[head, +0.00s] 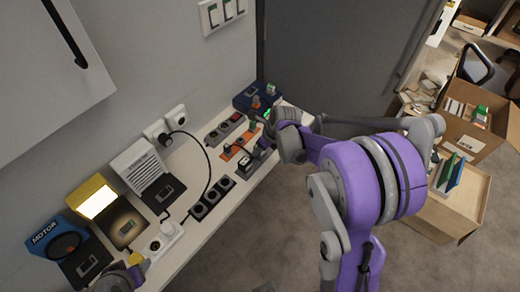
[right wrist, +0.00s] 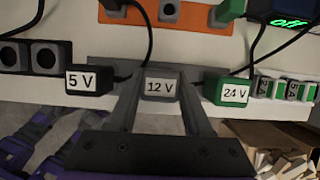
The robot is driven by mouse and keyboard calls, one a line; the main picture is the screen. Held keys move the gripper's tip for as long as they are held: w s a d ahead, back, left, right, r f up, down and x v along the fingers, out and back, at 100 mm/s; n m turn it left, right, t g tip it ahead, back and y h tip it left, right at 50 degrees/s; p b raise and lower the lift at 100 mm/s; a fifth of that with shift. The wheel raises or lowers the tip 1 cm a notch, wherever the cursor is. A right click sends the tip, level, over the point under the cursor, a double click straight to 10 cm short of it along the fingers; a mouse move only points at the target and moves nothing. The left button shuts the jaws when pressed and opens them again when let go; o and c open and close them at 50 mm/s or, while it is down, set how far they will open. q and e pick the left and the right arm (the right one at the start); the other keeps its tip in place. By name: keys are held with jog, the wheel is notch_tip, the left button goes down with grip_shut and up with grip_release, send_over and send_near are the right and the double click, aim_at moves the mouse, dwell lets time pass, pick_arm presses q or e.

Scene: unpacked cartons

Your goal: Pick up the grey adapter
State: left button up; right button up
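The grey adapter, labelled 12 V (right wrist: 160,88), lies at the front of the white counter in the right wrist view. My right gripper (right wrist: 161,100) points at it with one finger on each side, and the fingers look open around it; contact is not clear. A black adapter labelled 5 V (right wrist: 88,80) lies to its left and a green adapter labelled 24 V (right wrist: 228,90) to its right. In the head view my right gripper (head: 264,140) is at the counter's far end, partly hidden by its own arm. My left gripper (head: 124,280) shows only partly at the bottom left.
An orange socket strip (head: 238,145) and black sockets (head: 212,196) with cables are close to the adapters. A MOTOR box (head: 58,238), a yellow lamp box (head: 97,200) and a white heater-like unit (head: 140,165) line the wall. Open cartons (head: 478,115) stand at right.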

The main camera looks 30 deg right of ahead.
grip_shut()
jog(key=shift+r, duration=0.15)
notch_tip(320, 180, up, 10)
jog(key=shift+f+p, duration=0.1)
jog(key=shift+p, duration=0.25)
jog(key=shift+s, duration=0.1)
